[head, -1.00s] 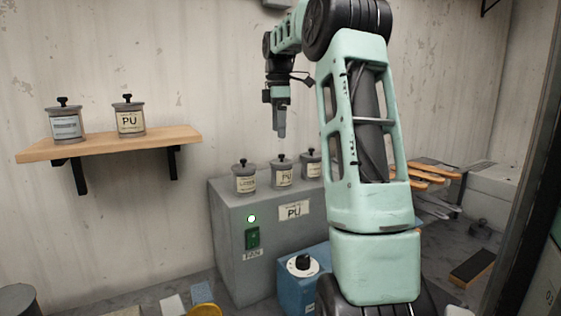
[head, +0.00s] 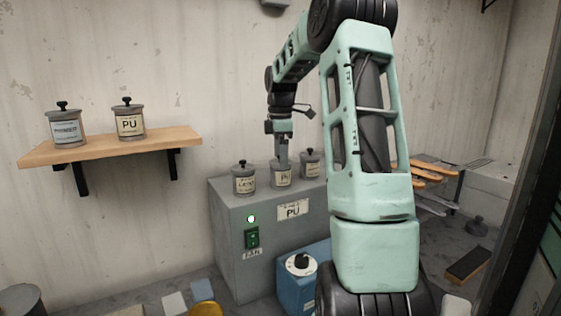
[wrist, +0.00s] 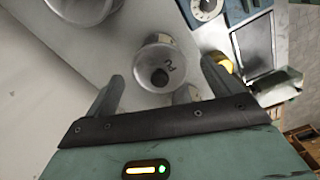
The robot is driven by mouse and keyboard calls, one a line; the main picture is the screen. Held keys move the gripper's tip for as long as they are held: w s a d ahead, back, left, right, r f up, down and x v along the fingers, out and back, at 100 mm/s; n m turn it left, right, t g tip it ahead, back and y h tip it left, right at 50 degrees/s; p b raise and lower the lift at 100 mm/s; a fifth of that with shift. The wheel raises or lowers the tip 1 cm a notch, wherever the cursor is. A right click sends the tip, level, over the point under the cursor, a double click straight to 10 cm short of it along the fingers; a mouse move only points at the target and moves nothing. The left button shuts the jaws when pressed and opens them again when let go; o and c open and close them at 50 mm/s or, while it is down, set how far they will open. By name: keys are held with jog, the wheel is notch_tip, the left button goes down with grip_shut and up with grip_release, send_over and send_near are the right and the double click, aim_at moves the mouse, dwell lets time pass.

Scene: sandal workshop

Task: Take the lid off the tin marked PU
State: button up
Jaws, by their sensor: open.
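A grey tin marked PU (head: 281,179) stands in the middle of a row on the grey cabinet. Its lid is largely hidden by my gripper in the head view. My gripper (head: 282,164) points down right over this tin, open. In the wrist view the round lid (wrist: 150,54) with its dark knob (wrist: 160,77) lies between the two spread fingers of my gripper (wrist: 162,73). I cannot tell whether the fingers touch the knob. Another tin marked PU (head: 129,122), lidded, stands on the wall shelf.
A lidded tin stands close on the left (head: 244,180) and another on the right (head: 311,164). The cabinet (head: 232,225) bears a PU sign and a green switch. The wooden shelf (head: 172,140) also holds another lidded tin (head: 65,127). A blue box (head: 300,285) stands in front.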

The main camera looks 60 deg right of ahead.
jog(key=c, duration=1.1)
jog(key=shift+o, duration=0.2)
